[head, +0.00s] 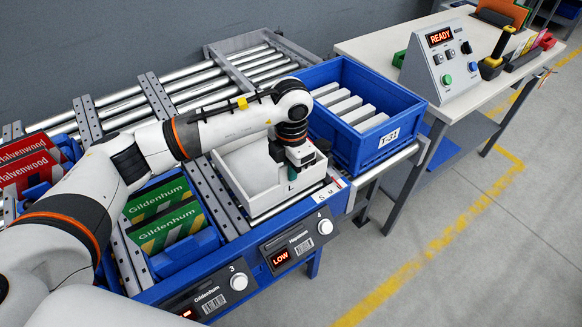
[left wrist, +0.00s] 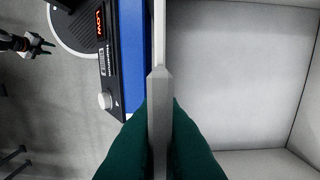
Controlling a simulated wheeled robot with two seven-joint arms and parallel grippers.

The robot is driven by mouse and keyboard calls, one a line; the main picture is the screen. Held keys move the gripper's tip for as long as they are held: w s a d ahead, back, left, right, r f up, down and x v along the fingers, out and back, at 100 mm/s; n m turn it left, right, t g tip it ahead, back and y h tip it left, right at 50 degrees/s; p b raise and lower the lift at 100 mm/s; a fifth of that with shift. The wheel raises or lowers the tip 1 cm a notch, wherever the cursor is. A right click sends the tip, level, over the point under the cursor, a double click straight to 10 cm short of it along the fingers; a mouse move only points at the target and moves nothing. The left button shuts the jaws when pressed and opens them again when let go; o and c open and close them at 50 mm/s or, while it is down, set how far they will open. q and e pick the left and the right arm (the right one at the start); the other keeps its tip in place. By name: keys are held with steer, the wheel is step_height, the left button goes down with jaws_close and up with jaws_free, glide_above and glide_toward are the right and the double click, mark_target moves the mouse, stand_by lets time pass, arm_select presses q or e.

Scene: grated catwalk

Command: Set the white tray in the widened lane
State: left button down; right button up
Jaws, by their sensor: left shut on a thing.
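The white tray (head: 233,183) is open-topped and looks empty. It sits at the front of lane 4 of the roller rack, between a metal divider and the blue tote. My left gripper (head: 297,172) points down at the tray's near right side. In the left wrist view its green fingers (left wrist: 160,140) straddle the tray's wall (left wrist: 159,95) and are shut on it. The tray's pale inside (left wrist: 240,75) lies to the right there. I cannot tell whether its underside touches the rollers. My right gripper (left wrist: 36,46) shows in the left wrist view with its fingers apart, empty.
The blue tote (head: 358,135) marked T-31 holds several white bars, close right of the tray. Lane 4's display (head: 281,258) reads LOW. Green boxes (head: 165,215) fill lane 3; red boxes (head: 28,165) stand further left. A bench with a READY console (head: 440,65) stands right.

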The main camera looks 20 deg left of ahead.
arm_select(q)
steer(key=shift+f+b, duration=0.85)
steer(key=shift+f, duration=0.25)
steer(key=shift+r, duration=0.15)
steer(key=c, duration=1.1)
jaws_free()
steer(key=shift+r, duration=0.1)
steer(key=shift+r+p, duration=2.3)
steer(key=shift+r, duration=1.6)
steer(key=shift+s+f, duration=0.1)
